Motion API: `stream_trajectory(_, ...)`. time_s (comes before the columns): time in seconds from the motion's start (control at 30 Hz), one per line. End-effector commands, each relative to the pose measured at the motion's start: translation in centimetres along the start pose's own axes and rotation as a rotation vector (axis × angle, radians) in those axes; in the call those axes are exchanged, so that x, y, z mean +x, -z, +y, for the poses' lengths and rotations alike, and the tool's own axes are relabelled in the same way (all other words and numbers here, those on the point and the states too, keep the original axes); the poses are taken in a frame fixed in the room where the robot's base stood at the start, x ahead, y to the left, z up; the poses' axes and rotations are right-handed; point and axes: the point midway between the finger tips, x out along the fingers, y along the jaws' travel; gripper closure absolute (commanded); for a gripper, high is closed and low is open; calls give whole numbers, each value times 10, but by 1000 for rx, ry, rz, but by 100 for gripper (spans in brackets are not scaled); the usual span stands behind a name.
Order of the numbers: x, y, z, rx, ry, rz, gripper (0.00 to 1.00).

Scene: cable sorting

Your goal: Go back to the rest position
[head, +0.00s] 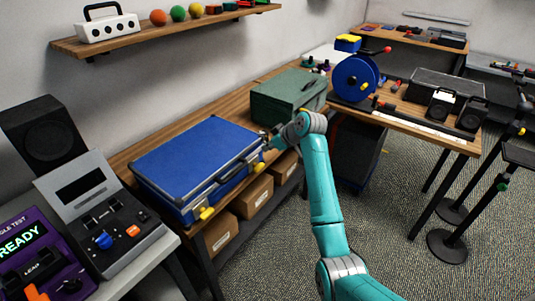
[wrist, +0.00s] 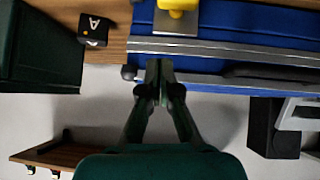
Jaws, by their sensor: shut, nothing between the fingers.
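My teal arm reaches out over the workbench, and its end, with my gripper (head: 270,138), is at the right end of a closed blue case (head: 197,158). In the wrist view my gripper (wrist: 158,78) shows dark fingers drawn together, with nothing seen between them. The fingertips are close to the metal edge of the blue case (wrist: 210,78); I cannot tell whether they touch it. A dark green box (head: 287,98) stands just beyond my wrist in the head view.
Cardboard boxes (head: 252,196) sit under the bench. A blue cable reel (head: 355,78) stands on the farther table. A wooden shelf (head: 160,36) hangs above. The carpet on the right has open room.

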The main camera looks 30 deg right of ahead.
Motion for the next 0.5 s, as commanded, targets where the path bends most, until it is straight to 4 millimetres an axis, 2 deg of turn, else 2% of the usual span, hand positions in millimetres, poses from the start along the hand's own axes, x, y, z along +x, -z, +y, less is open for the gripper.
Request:
stream_trajectory(0.1, -24, 0, 3, 0, -3, 2, 100)
stream_trajectory(0.3, -56, 0, 5, -1, -3, 2, 100)
stream_trajectory(0.5, -72, 0, 6, 0, 0, 1, 100)
